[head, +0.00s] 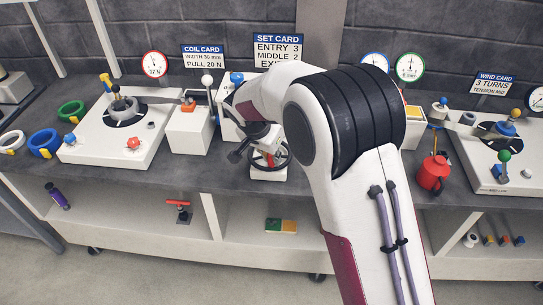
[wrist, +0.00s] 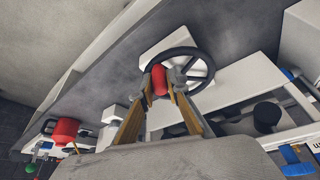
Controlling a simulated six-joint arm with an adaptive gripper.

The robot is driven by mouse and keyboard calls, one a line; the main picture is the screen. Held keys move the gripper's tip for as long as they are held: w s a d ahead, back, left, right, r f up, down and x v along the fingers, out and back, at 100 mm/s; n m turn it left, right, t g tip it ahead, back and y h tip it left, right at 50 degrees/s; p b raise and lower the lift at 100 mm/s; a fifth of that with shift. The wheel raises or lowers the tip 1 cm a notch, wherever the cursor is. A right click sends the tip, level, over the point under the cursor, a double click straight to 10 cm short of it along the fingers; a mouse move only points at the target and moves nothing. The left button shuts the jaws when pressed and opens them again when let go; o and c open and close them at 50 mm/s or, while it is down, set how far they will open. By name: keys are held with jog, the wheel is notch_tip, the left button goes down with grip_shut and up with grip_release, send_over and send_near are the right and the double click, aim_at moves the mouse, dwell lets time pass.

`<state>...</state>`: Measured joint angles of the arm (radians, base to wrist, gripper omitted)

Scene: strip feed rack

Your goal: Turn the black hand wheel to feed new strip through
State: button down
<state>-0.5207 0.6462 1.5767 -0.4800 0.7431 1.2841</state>
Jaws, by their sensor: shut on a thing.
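The black hand wheel (head: 287,160) sits on the front of a white block at the rack's front edge. In the wrist view its dark rim (wrist: 211,66) and hub lie beyond my fingertips. My gripper (wrist: 162,84) is shut on the red handle (wrist: 159,79) at the wheel's rim, one tan finger on each side. In the head view my gripper (head: 258,150) is at the wheel, mostly dark and partly covering it. My white arm hides much of the unit behind the wheel, so the strip's path there cannot be seen.
A white unit with a coil (head: 105,140) stands left, beside blue and green rings (head: 72,110). A lever box (head: 190,130) stands close left of the wheel. A red can (head: 433,174) and the winding unit (head: 490,180) are right. Cards and gauges stand behind.

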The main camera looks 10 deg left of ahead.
aim_at(282, 148)
jog(key=shift+d+n, duration=0.25)
jog(key=shift+n, duration=0.15)
